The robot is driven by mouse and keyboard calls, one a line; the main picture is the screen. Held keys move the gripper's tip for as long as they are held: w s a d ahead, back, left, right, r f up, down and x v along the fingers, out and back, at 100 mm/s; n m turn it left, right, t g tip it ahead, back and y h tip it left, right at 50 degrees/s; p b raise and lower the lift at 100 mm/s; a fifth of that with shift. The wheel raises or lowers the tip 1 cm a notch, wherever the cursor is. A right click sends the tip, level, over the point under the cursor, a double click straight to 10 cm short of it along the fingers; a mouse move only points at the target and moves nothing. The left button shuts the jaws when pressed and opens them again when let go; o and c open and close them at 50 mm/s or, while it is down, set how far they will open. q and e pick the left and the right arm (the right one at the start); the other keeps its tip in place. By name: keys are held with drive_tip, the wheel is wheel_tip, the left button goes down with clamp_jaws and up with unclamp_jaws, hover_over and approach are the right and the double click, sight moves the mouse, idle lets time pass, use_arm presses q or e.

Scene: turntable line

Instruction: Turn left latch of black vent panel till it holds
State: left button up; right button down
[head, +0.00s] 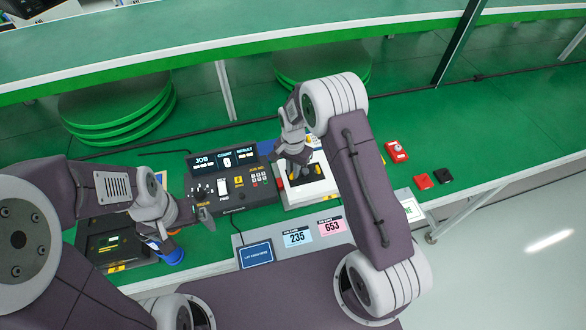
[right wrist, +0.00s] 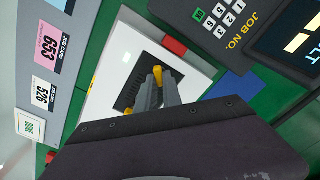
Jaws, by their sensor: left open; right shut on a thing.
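The black vent panel (right wrist: 134,88) is a dark ribbed plate set in a white frame; my right gripper hides part of it. In the right wrist view one yellow latch (right wrist: 160,72) is at my right fingertips, on the side towards the keypad console, and another yellow latch (right wrist: 127,112) shows beyond the fingers. My right gripper (right wrist: 155,84) is shut on the first yellow latch; the exact angle of the latch is hard to tell. In the head view my right gripper (head: 296,172) reaches down over the panel. My left gripper (head: 203,208) is open, in front of the console.
The control console (head: 235,184) with keypad stands left of the panel. Job cards (head: 298,237) lie in front, next to a blue sign (head: 257,255). A red device (head: 395,151) and small red (head: 423,181) and black (head: 444,176) pieces lie to the right on green bench top.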

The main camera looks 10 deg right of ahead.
drive_tip(key=shift+m, duration=0.5)
drive_tip(key=c, duration=1.5)
unclamp_jaws()
drive_tip(key=shift+r, duration=0.1)
wheel_tip(320, 180, up, 9)
drive_tip(key=shift+f, duration=0.1)
